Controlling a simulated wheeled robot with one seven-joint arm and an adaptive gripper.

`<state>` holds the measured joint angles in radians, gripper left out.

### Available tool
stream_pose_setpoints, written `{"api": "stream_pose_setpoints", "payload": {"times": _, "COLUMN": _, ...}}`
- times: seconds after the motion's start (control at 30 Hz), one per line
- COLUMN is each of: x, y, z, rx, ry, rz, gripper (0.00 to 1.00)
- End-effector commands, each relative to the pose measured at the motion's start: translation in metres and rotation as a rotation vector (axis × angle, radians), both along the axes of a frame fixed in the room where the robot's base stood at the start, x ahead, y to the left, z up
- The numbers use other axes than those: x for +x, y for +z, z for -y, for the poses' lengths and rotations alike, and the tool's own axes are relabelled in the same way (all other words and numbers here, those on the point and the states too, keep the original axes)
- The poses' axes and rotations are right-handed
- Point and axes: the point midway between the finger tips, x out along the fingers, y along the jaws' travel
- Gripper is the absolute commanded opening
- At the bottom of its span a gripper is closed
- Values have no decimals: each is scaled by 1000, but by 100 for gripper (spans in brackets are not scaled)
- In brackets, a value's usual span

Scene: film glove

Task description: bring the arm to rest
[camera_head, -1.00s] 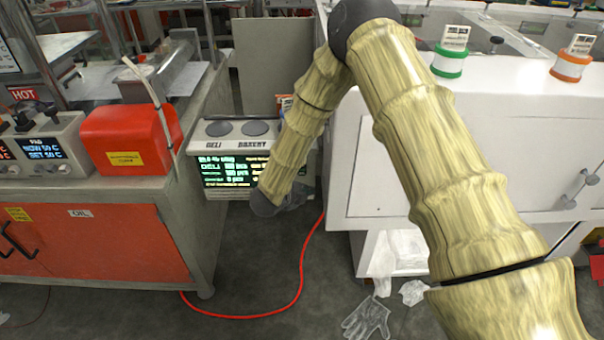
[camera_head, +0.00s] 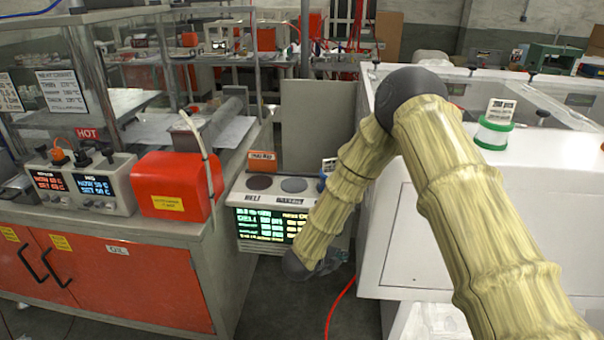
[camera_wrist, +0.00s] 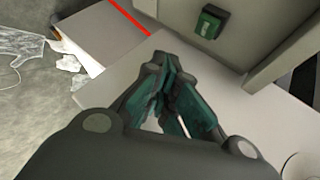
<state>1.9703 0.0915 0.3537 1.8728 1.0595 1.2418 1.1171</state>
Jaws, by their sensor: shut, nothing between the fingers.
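My arm, in a pale wood-like segmented cover, rises from the lower right of the head view and bends down at a dark elbow. My gripper (camera_head: 328,262) hangs at its lower end, small and partly hidden by the wrist, in front of the scale with the lit display (camera_head: 270,224). In the wrist view my gripper (camera_wrist: 163,68) shows dark fingers with teal pads, shut and empty. A pale grey surface (camera_wrist: 110,78) lies beyond the fingers; I cannot tell whether they touch it.
An orange-fronted cabinet (camera_head: 120,280) with a red box (camera_head: 178,187) stands left. A white bench (camera_head: 520,210) stands right, near my arm. A red cable (camera_head: 340,308) runs along the floor between. Crumpled clear film or gloves (camera_wrist: 65,57) lie at the wrist view's upper left.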

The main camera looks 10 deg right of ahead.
Motion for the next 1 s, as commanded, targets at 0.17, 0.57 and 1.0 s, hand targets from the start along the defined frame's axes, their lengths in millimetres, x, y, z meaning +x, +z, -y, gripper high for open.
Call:
{"api": "stream_pose_setpoints", "payload": {"times": 0.17, "x": -24, "y": -29, "z": 0, "rx": -51, "ry": 152, "rz": -121, "gripper": 0}}
{"api": "stream_pose_setpoints", "payload": {"times": 0.57, "x": -200, "y": -145, "z": -6, "rx": -274, "ry": 1026, "rz": -741, "gripper": 0}}
{"api": "stream_pose_setpoints", "payload": {"times": 1.0, "x": -423, "y": -171, "z": -3, "rx": -329, "ry": 1903, "rz": -1151, "gripper": 0}}
